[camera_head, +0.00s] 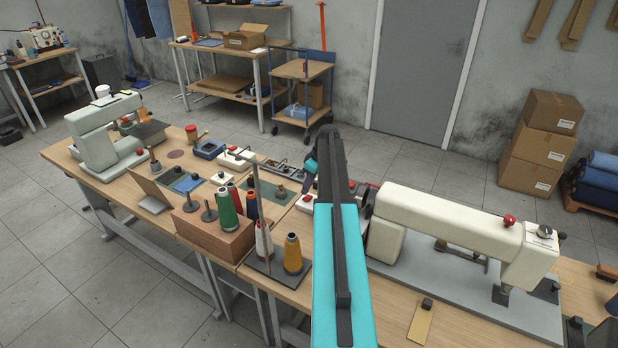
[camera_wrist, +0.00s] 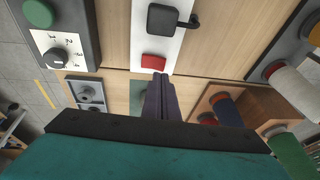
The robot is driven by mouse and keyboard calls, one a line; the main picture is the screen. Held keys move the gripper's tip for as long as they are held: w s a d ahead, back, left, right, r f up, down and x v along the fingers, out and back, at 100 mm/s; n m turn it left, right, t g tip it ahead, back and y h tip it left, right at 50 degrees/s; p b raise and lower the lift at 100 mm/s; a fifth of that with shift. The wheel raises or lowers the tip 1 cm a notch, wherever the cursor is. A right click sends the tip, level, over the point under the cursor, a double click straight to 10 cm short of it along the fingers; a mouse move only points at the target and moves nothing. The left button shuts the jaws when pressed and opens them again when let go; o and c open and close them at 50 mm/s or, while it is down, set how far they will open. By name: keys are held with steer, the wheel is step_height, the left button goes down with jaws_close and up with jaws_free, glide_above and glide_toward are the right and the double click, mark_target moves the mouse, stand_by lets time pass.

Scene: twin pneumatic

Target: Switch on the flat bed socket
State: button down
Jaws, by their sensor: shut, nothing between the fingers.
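A white socket block (camera_wrist: 150,44) lies on the wooden table in the wrist view. It carries a red rocker switch (camera_wrist: 153,62) and a black plug (camera_wrist: 162,19) with a cord. In the head view a white socket with red on it (camera_head: 305,203) shows just left of my arm, partly hidden. My gripper (camera_wrist: 160,78) is shut and empty, its dark fingertips close below the red switch; I cannot tell if they touch. The flat bed sewing machine (camera_head: 445,222) stands to the right on a grey plate. Another white socket (camera_head: 235,157) lies farther left.
A dial box (camera_wrist: 55,57) with a green button sits beside the socket. Thread cones, including a green one (camera_head: 228,211), stand left of my arm by a wooden block (camera_head: 213,238). Another sewing machine (camera_head: 104,135) stands at the far left. A table seam runs below the socket.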

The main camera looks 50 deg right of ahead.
steer(key=shift+a+f, duration=0.25)
steer(key=shift+f, duration=0.45)
steer(key=shift+s, duration=0.1)
